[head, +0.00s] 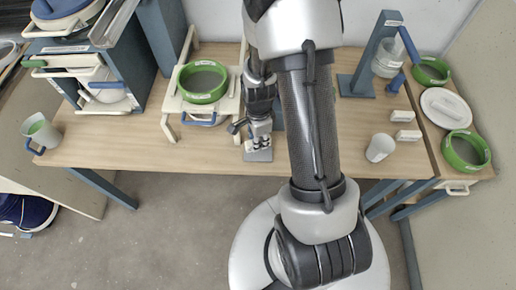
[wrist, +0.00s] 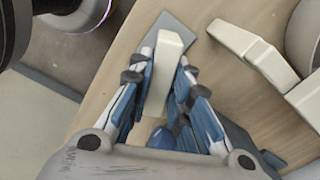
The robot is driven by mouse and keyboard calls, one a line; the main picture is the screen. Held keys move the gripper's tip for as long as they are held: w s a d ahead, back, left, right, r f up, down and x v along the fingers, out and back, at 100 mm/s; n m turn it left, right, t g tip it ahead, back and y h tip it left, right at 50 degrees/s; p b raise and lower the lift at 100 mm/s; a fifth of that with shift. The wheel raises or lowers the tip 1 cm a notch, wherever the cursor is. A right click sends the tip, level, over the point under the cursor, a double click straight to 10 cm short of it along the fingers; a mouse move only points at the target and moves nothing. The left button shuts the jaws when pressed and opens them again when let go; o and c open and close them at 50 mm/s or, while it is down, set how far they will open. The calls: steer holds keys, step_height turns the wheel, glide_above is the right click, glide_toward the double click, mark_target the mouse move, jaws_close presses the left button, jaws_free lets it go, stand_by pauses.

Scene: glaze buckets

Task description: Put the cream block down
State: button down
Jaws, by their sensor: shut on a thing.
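My gripper (head: 257,143) is near the front edge of the table, left of the middle. In the wrist view, my gripper (wrist: 168,75) has its two blue and grey fingers on either side of the long cream block (wrist: 166,62) and is shut on it. The far end of the block lies over a flat grey plate (wrist: 185,30). The grey plate (head: 258,156) also shows below the gripper in the head view. I cannot tell whether the block touches the plate. In the head view the block is mostly hidden by the gripper.
A cream stand with a green-rimmed sieve (head: 203,82) is close on the left. A white cup (head: 380,147), two cream labelled blocks (head: 403,116) and a blue stand (head: 372,62) are at right. Bare table lies left of the stand.

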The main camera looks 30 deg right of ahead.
steer(key=shift+f+b, duration=0.7)
steer(key=shift+f, duration=1.45)
steer(key=shift+f, duration=0.25)
steer(key=c, duration=1.5)
jaws_free()
steer(key=shift+r, duration=0.1)
